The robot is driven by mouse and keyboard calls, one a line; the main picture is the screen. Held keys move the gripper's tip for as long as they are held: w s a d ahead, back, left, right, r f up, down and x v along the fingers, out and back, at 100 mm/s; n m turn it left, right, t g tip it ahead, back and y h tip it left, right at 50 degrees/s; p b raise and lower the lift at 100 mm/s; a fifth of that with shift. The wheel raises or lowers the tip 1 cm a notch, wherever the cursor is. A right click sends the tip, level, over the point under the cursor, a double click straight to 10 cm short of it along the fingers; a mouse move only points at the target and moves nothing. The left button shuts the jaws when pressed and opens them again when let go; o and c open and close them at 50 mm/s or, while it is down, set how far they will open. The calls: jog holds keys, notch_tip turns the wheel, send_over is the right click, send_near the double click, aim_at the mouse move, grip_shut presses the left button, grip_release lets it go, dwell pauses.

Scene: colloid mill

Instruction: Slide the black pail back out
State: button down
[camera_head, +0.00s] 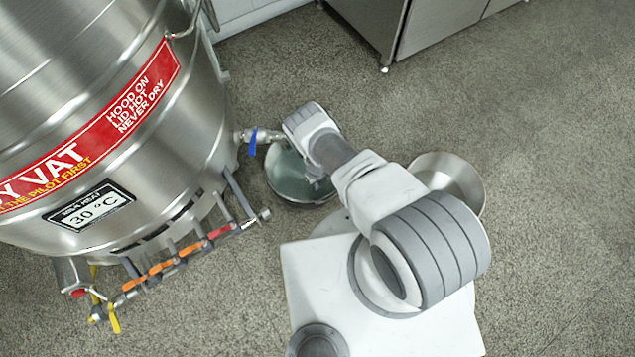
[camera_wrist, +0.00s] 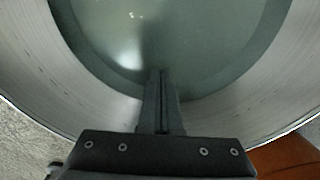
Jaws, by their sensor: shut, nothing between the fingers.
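A round pail (camera_head: 290,184) with a dark rim and a grey-green inside stands on the floor by the vat's outlet valve. My arm covers part of it, and I cannot tell whether its outside is black. In the wrist view a wide round vessel (camera_wrist: 60,75), probably the same pail, fills the frame, with pale metallic inner walls and a smooth grey-green bottom or liquid. My gripper (camera_wrist: 161,75) is shut and empty, its fingers together in front of the vessel's inside. I cannot tell whether they touch it. In the head view the fingertips are hidden.
The steel vat (camera_head: 165,110) stands at the left, with a blue-handled valve (camera_head: 252,142) and a pipe row with orange handles (camera_head: 160,268). A second, shiny metal pail (camera_head: 455,178) stands right of my arm. A steel cabinet (camera_head: 440,30) is at the back. Floor at the right is clear.

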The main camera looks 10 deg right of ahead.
jog(key=shift+s+f, duration=0.1)
jog(key=shift+f, duration=0.6)
jog(key=shift+s+d+r, duration=0.15)
jog(key=shift+s+d, duration=0.05)
jog(key=shift+s, duration=0.15)
jog(key=shift+s+d, duration=0.3)
jog(key=shift+s, duration=0.25)
jog(key=shift+s+d, duration=0.3)
jog(key=shift+s, duration=0.5)
jog(key=shift+s+d, duration=0.1)
jog(key=shift+s, duration=0.05)
